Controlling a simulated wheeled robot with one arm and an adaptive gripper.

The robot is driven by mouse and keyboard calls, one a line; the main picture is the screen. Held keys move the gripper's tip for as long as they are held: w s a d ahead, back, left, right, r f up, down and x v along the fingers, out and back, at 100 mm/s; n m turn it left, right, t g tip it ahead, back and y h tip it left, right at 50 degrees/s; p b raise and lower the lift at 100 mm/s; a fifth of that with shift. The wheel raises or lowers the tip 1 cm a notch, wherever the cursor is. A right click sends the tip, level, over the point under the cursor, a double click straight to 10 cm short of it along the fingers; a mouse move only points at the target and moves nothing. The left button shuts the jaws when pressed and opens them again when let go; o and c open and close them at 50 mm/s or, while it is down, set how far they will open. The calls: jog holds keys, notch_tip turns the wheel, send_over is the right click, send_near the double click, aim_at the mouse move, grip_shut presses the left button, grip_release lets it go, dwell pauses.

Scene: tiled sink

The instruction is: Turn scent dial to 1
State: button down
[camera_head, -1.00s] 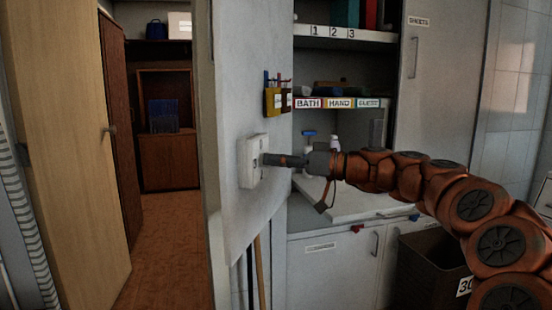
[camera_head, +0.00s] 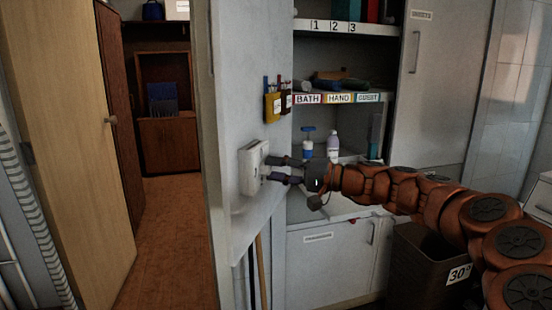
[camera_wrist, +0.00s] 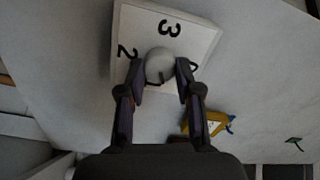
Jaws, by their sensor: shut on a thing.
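The scent dial (camera_wrist: 160,63) is a round, pale knob on a white square box. The box (camera_head: 250,168) is fixed to the wall left of centre in the head view. In the wrist view the box face (camera_wrist: 205,38) shows a 3 at the top and a 2 to the left. Other marks near the knob are partly hidden by my fingers. My gripper (camera_wrist: 160,70) is shut on the knob, one finger on each side. In the head view my gripper (camera_head: 271,169) reaches the box from the right, its two fingers one above the other.
A yellow holder (camera_head: 272,105) hangs on the wall above the box; it also shows in the wrist view (camera_wrist: 205,123). A spray bottle (camera_head: 308,146) and a white bottle (camera_head: 333,146) stand behind my gripper. A brown bin (camera_head: 428,270) stands lower right.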

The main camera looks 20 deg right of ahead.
jog(key=m+p, duration=0.4)
jog(key=m, duration=0.1)
jog(key=shift+p, duration=0.35)
dwell(0.4)
jog(key=c, duration=0.8)
grip_release()
jog(key=v, duration=1.2)
jog(key=shift+s+f, duration=0.1)
jog(key=shift+f, duration=0.05)
